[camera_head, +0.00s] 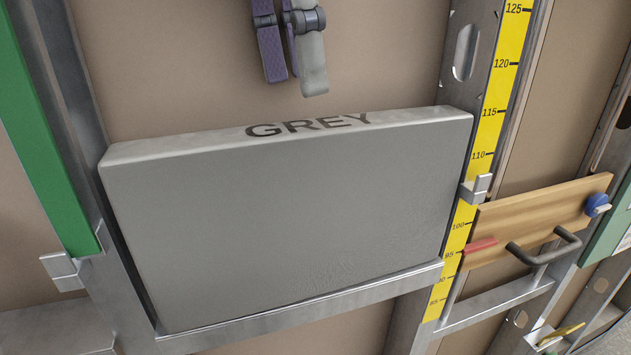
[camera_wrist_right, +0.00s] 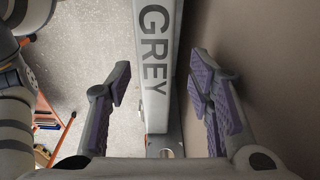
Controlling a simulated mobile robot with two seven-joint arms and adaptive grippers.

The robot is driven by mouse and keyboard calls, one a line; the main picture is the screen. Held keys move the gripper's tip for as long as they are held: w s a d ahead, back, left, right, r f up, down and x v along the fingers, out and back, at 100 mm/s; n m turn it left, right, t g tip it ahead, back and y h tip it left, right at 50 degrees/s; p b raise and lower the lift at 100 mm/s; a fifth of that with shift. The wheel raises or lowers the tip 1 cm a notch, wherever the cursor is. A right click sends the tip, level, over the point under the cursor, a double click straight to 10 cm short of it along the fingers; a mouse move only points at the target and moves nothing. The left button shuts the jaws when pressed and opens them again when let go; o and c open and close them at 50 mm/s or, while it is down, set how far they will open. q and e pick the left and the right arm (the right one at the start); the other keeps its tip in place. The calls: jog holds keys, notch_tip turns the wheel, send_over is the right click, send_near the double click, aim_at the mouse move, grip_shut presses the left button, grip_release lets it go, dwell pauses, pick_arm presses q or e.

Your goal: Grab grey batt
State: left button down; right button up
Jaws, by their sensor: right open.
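The grey batt (camera_head: 280,225) is a thick slab with a pale top edge marked "GREY". It stands upright between metal studs, its lower edge at a metal ledge (camera_head: 300,303). My right gripper (camera_head: 294,84) is open and empty, above the batt's top edge and slightly right of its middle, apart from it. In the right wrist view, the batt's lettered edge (camera_wrist_right: 155,110) lies beyond and between the spread purple-padded fingers (camera_wrist_right: 162,76). The batt's back is hidden. My left gripper is not in view.
A yellow measuring strip (camera_head: 495,110) runs up the right stud, with a metal clip (camera_head: 477,189) beside the batt. A wooden board (camera_head: 540,217) with a dark handle is farther right. A green strip (camera_head: 38,145) borders the left stud. A brown panel (camera_head: 170,60) backs the bay.

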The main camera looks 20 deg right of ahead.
aim_at(319, 182)
jog(key=f, duration=0.4)
jog(key=d+f, duration=0.1)
jog(key=f, duration=0.7)
jog(key=shift+s+d, duration=0.25)
jog(key=shift+d, duration=0.15)
grip_shut()
